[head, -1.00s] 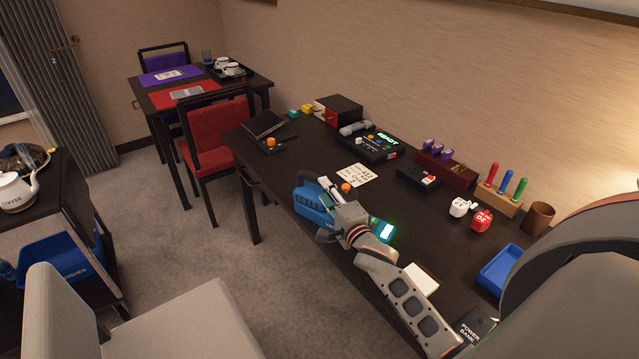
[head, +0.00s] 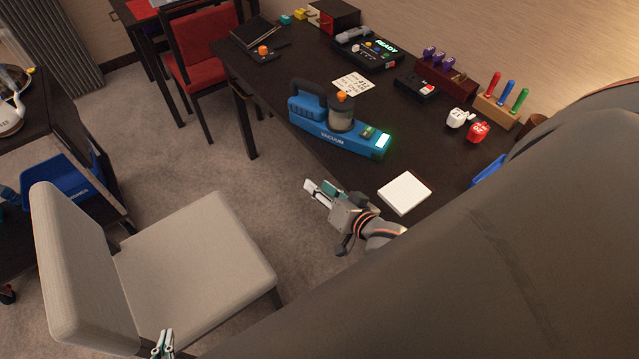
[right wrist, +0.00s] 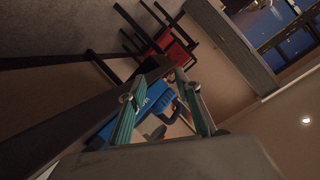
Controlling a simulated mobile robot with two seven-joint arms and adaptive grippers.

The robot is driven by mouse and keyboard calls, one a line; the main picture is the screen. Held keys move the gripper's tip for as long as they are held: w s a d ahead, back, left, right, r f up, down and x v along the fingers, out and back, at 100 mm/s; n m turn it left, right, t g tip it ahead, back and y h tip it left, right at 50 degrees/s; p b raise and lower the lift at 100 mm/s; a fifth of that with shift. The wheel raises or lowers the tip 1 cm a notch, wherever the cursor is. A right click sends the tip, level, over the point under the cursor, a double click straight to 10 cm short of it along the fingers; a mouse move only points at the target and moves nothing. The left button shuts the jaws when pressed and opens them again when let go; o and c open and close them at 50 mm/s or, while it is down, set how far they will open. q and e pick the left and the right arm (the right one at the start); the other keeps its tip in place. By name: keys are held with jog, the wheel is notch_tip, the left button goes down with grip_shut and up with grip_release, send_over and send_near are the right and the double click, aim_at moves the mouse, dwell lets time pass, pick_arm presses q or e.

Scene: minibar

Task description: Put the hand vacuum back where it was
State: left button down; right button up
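The blue hand vacuum (head: 310,117) stands on the dark desk (head: 300,72) near its front edge, with its handle to the left and its lit green end to the right. It has a clear cup with an orange knob on top. My right gripper (head: 316,188) is open and empty, just off the desk's front edge, below the vacuum and apart from it. In the right wrist view the vacuum (right wrist: 163,99) shows beyond the two spread fingers. My left gripper (head: 162,345) is at the bottom edge, over the grey chair's front side; its opening is unclear.
A white notepad (head: 405,193) lies right of my right gripper. A number card (head: 353,83) lies behind the vacuum. A grey chair (head: 195,260) stands in front.

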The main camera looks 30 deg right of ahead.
jog(key=s+a+f+n+g+y, duration=0.1)
jog(key=s+a+f+n, duration=0.3)
jog(key=s+n, duration=0.1)
jog(key=s+a+f+n+g+y, duration=0.1)
jog(key=s+a+f+n+g, duration=0.1)
jog(key=s+a+f+n, duration=0.2)
jog(key=s+n, duration=0.1)
jog(key=s, duration=0.2)
jog(key=shift+s+a+n, duration=0.15)
jog(key=shift+s+n, duration=0.05)
jog(key=shift+n, duration=0.1)
dwell(0.7)
